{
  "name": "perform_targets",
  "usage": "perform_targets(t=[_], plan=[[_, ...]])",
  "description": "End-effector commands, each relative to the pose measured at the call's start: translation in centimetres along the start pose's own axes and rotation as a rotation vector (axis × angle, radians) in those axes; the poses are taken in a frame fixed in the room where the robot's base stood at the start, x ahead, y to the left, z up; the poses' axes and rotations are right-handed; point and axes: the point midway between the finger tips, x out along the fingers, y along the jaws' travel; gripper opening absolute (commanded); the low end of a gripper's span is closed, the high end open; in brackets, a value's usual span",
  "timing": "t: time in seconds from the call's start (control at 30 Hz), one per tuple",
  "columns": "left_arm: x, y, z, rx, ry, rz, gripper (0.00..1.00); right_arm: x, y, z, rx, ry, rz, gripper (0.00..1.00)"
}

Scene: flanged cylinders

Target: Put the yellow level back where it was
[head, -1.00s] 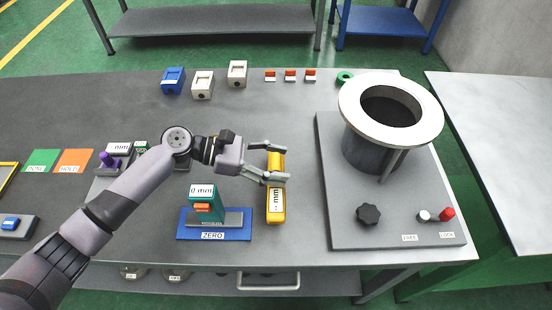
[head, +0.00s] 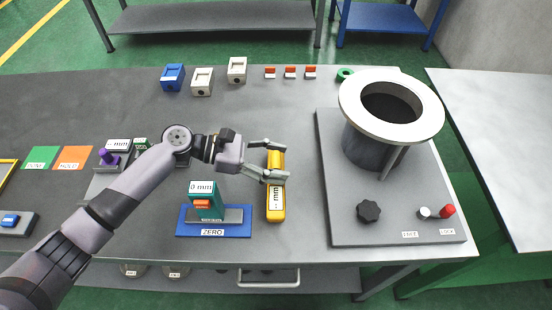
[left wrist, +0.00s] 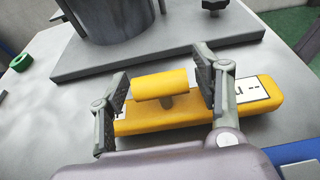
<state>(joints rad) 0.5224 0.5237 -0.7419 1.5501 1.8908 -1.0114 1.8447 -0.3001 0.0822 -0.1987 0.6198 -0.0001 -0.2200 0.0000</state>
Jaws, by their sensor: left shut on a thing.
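The yellow level (head: 276,205) is a long yellow bar with a white "mm" label and a raised handle. In the head view it stands lengthwise on the grey table, between the blue ZERO plate and the flanged cylinder's base. My left gripper (head: 272,162) is at its far half. In the left wrist view the level (left wrist: 185,115) lies across the picture, its yellow handle (left wrist: 160,85) between the fingers of my left gripper (left wrist: 163,90). The gripper is shut on the handle. I cannot tell whether the level touches the table. My right gripper is not in view.
A flanged cylinder (head: 365,145) stands on a grey base plate (head: 335,215) to the right. A teal gauge (head: 206,205) stands on the blue ZERO plate (head: 187,232). Blocks (head: 203,83) and a green ring (head: 345,74) lie at the back. The table behind the level is clear.

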Motion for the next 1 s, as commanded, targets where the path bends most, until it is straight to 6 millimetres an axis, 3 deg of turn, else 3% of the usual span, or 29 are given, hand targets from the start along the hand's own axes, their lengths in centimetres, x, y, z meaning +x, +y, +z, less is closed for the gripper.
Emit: perform_targets(t=[0.47, 0.5, 0.83, 1.0], plan=[[0.21, 0.03, -0.57, 0.001, -0.002, 0.001, 0.17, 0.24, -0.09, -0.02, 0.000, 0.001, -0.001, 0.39], [0.21, 0.03, -0.58, 0.001, -0.002, 0.000, 0.61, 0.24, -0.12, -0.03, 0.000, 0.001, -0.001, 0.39], [0.22, 0.01, -0.67, 0.000, -0.001, 0.000, 0.83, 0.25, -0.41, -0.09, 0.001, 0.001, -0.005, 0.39], [0.22, 0.00, -0.69, 0.000, 0.000, 0.000, 0.83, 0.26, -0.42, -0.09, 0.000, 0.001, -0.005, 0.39]])
